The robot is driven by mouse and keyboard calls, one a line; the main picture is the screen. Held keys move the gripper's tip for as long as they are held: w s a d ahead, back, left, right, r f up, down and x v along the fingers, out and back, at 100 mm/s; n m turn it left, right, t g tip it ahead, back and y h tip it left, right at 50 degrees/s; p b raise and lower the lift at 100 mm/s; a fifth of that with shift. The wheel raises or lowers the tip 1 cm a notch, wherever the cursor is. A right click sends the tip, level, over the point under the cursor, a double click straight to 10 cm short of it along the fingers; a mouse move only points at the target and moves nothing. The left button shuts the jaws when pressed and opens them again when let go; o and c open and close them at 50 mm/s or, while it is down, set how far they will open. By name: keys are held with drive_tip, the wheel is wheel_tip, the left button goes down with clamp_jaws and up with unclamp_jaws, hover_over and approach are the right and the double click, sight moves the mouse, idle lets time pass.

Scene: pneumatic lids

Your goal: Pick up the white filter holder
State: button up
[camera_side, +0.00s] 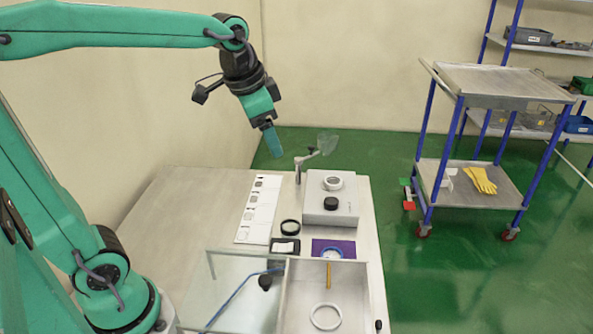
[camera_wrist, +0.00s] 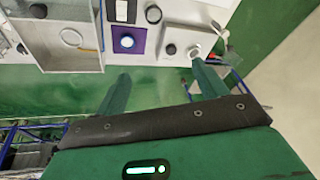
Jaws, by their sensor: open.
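Several pale round parts are in view, and I cannot tell for certain which is the filter holder. One white ring (camera_side: 326,317) lies in the open metal box and also shows in the wrist view (camera_wrist: 71,38). Another white ring (camera_side: 333,183) is on top of the grey block, near the right fingertip in the wrist view (camera_wrist: 194,51). A white round piece (camera_side: 333,252) lies on the purple pad, also visible in the wrist view (camera_wrist: 127,42). My gripper (camera_side: 272,141) is open and empty, raised above the bench; its fingers are spread in the wrist view (camera_wrist: 161,82).
The grey block (camera_side: 318,212) carries a black knob (camera_side: 331,203). A black ring (camera_side: 290,227) and a white picture strip (camera_side: 258,209) lie beside it. A small stand (camera_side: 298,174) rises behind. The metal box (camera_side: 292,295) has a clear lid (camera_side: 225,272) at left. The bench's back left is bare.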

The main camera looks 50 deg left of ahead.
drive_tip(key=w+a+f+m+g, duration=0.1)
drive_tip(key=w+m, duration=0.2)
drive_tip(key=w, duration=0.6)
drive_tip(key=m+g, duration=0.3)
drive_tip(key=m, duration=0.3)
approach(333, 182)
drive_tip(key=shift+s, duration=0.2)
drive_tip(key=shift+f, duration=1.25)
drive_tip(key=shift+f, duration=2.6)
